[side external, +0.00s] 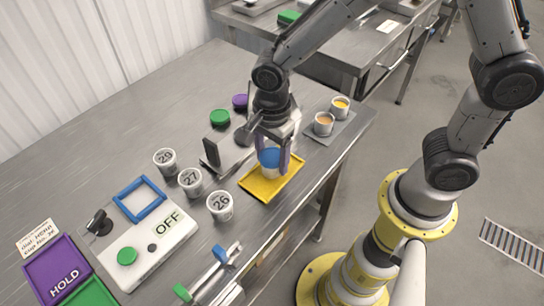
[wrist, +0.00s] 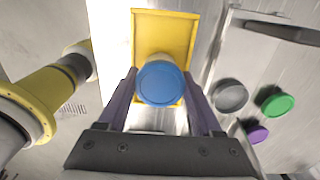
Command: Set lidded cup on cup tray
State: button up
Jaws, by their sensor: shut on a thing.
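The lidded cup (side external: 269,163) is white with a blue lid, and it is between the fingers of my gripper (side external: 271,163). In the wrist view the blue lid (wrist: 161,84) faces the camera, with a finger of my gripper (wrist: 163,105) on each side. The yellow tray (side external: 257,190) is the likely cup tray and lies under the cup; it also shows in the wrist view (wrist: 165,18). The cup looks upright over the tray's middle. I cannot tell whether its base touches the tray. My gripper is shut on the cup.
Cups marked 20 (side external: 165,160), 27 (side external: 190,182) and 26 (side external: 220,206) stand to the left. A grey tray (side external: 313,136) with two filled cups is at the right. Green (side external: 220,117) and purple (side external: 240,101) lids lie behind. A control box (side external: 150,250) stands at front left.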

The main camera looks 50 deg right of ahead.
jog(key=shift+f, duration=0.3)
jog(key=o, duration=1.4)
notch_tip(320, 180, up, 12)
jog(key=shift+r, duration=0.2)
jog(key=s+d+r+n+t, duration=0.2)
jog(key=s+d+n, duration=0.4)
jog(key=n, duration=0.3)
jog(key=s+d+r+n+t, duration=0.3)
jog(key=s+d+n, duration=0.4)
jog(key=n, duration=0.2)
jog(key=shift+s+d+r+t, duration=0.2)
jog(key=shift+s+d+t, duration=0.05)
jog(key=shift+s+t, duration=0.05)
